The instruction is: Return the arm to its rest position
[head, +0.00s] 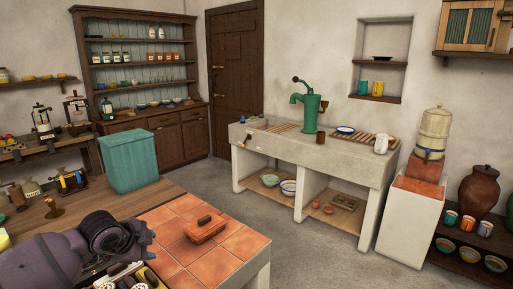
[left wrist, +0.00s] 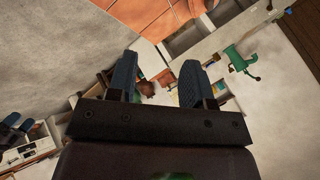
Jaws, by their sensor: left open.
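My left arm comes in from the lower left of the head view, over the near edge of the wooden table. Its gripper (head: 145,240) is beside the tiled top, close to the left edge of the tiles. In the left wrist view the two dark fingers of my left gripper (left wrist: 160,85) stand apart, with nothing held between them. Beyond them the room shows tilted.
A terracotta dish with a dark handle (head: 205,228) sits on the tiled counter (head: 240,243). A tray of utensils (head: 125,278) lies below the gripper. Grey floor (head: 300,250) is clear rightward.

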